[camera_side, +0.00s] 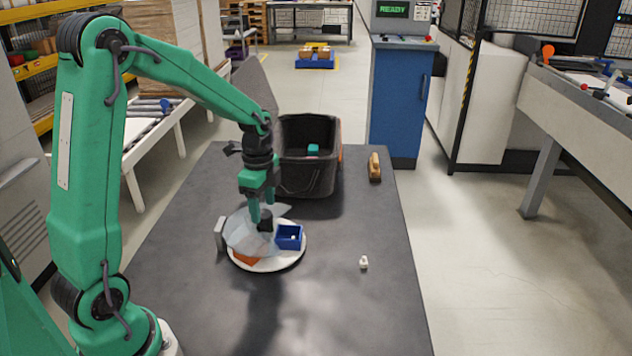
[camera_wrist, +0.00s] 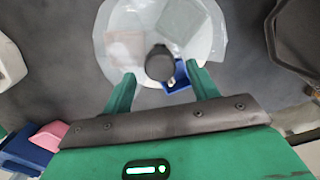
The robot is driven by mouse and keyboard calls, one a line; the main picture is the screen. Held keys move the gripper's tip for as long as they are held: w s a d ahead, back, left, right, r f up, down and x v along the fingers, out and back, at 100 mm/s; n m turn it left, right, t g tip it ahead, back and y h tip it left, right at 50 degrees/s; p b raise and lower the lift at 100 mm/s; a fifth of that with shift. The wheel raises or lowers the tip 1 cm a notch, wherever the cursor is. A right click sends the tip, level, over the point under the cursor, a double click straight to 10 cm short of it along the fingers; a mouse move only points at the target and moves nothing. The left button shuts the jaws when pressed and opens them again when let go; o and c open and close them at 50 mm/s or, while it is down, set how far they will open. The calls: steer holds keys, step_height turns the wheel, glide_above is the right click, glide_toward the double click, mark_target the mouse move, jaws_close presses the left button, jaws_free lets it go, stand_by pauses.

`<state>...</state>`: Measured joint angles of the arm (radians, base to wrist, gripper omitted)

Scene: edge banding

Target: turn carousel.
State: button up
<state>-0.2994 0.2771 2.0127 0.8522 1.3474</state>
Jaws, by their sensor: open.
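The carousel is a round white turntable (camera_side: 290,262) on the dark table, with a clear cover (camera_side: 241,236) over part of it. A dark knob (camera_side: 265,224) stands at its middle and also shows in the wrist view (camera_wrist: 159,62). A blue bin (camera_side: 289,236) with a small pale item sits uncovered at the right. An orange bin (camera_side: 247,258) shows under the cover at the front. My gripper (camera_side: 261,213) is open and points down at the knob. In the wrist view the knob lies just ahead of the gap between my fingertips (camera_wrist: 163,77); contact cannot be told.
A black crate (camera_side: 296,178) with a teal item stands behind the carousel. A wooden-handled brush (camera_side: 375,168) lies at the back right. A small white piece (camera_side: 363,262) stands right of the carousel. A grey upright block (camera_side: 220,234) is at its left. The table's front is clear.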

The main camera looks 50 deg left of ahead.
steer(key=shift+f, duration=0.95)
jaws_close()
